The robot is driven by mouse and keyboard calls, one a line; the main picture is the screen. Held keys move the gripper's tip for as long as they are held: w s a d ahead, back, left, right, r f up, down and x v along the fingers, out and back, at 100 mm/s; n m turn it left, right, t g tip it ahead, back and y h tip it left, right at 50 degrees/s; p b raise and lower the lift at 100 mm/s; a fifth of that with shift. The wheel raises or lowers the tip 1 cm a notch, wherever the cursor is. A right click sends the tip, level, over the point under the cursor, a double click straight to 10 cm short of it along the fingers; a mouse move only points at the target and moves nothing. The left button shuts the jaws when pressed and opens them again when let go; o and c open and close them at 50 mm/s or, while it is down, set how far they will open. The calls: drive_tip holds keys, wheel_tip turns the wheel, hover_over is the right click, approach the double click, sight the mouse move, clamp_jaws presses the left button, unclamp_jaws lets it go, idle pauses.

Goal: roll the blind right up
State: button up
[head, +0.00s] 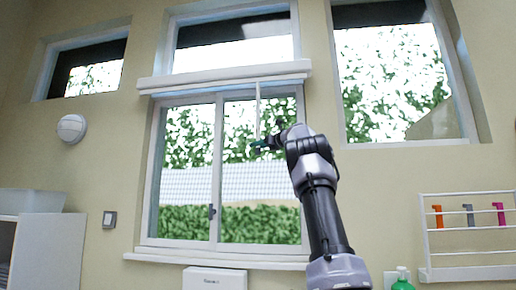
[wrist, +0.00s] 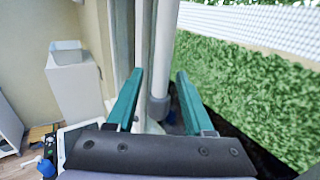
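The blind (head: 225,76) is a white horizontal housing across the middle window, just below its upper pane. No lowered fabric is clearly seen over the glass below it. A thin white wand (head: 258,108) hangs from it. In the wrist view the wand (wrist: 166,45) is a white rod with a grey lower end. My gripper (head: 263,144) is at the wand's lower end, in front of the window. In the wrist view my gripper (wrist: 160,76) has its two teal fingers apart, with the wand appearing between them. I cannot tell whether either finger touches it.
The sliding window (head: 218,180) is behind my gripper, with a hedge outside. A wall rack (head: 470,228) is at the right and a round wall lamp (head: 72,128) at the left. A white cabinet (head: 45,245) with a clear bin (head: 30,200) stands lower left.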

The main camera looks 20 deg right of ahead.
drive_tip(key=shift+f, duration=0.1)
drive_tip(key=v, duration=1)
drive_tip(key=shift+s+d, duration=0.15)
drive_tip(key=shift+s, duration=0.15)
drive_tip(key=s+a+f+n+g+h, duration=0.1)
drive_tip(key=s+a+f+n+g, duration=0.5)
drive_tip(key=s+a+f+n, duration=0.95)
drive_tip(key=s+a+f+n+g+h, duration=0.1)
drive_tip(key=s+a+f+n, duration=0.2)
drive_tip(key=s+f, duration=0.4)
drive_tip(key=s+a+f+n+g+h, duration=0.1)
drive_tip(key=s+a+f+n, duration=0.2)
drive_tip(key=s+f+n, duration=0.2)
drive_tip(key=s+a+f+n+g+h, duration=0.1)
drive_tip(key=s+a+f+n, duration=0.2)
drive_tip(key=s+f, duration=0.8)
drive_tip(key=shift+a+f+n+h, duration=0.35)
drive_tip(key=shift+f+n+h, duration=0.05)
drive_tip(key=shift+f+n, duration=0.15)
